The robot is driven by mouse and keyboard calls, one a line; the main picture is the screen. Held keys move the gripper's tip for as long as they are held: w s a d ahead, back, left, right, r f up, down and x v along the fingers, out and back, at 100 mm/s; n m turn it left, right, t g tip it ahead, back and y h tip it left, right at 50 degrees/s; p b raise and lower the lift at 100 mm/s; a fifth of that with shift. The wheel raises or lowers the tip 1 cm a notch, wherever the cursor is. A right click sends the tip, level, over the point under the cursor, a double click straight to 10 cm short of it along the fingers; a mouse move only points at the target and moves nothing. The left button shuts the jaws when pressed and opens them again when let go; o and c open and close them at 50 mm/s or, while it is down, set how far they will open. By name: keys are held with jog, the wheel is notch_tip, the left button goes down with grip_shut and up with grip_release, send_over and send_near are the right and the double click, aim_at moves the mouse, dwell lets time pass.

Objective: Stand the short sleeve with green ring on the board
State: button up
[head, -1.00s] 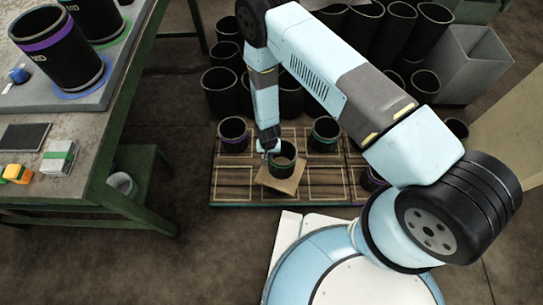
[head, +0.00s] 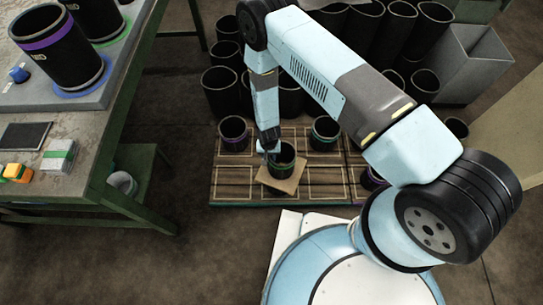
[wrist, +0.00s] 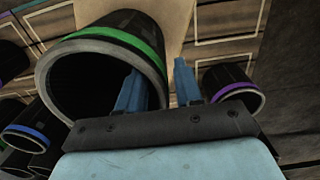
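The short black sleeve with a green ring (head: 283,163) stands on a tan square sheet on the wooden pallet. In the wrist view, the sleeve (wrist: 120,28) fills the upper left, its dark mouth facing the camera. My gripper (wrist: 159,72) is at its right wall. One blue finger overlaps the mouth and the other is outside the wall. The fingers look apart, with a gap around the rim. In the head view, my gripper (head: 270,147) is at the sleeve's left rim, fingertips hard to see. A grey board (head: 52,97) lies on the bench at upper left, carrying larger sleeves.
Other sleeves stand on the pallet (head: 225,190): a purple-ringed one (head: 233,146), a blue-green-ringed one (head: 324,147) and one partly hidden by my arm. Several tall black sleeves crowd behind. A grey bin (head: 470,75) stands at right. Open floor lies between bench and pallet.

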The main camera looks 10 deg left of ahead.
jog(key=shift+o, duration=0.2)
jog(key=shift+r, duration=0.1)
notch_tip(320, 180, up, 13)
dwell(0.6)
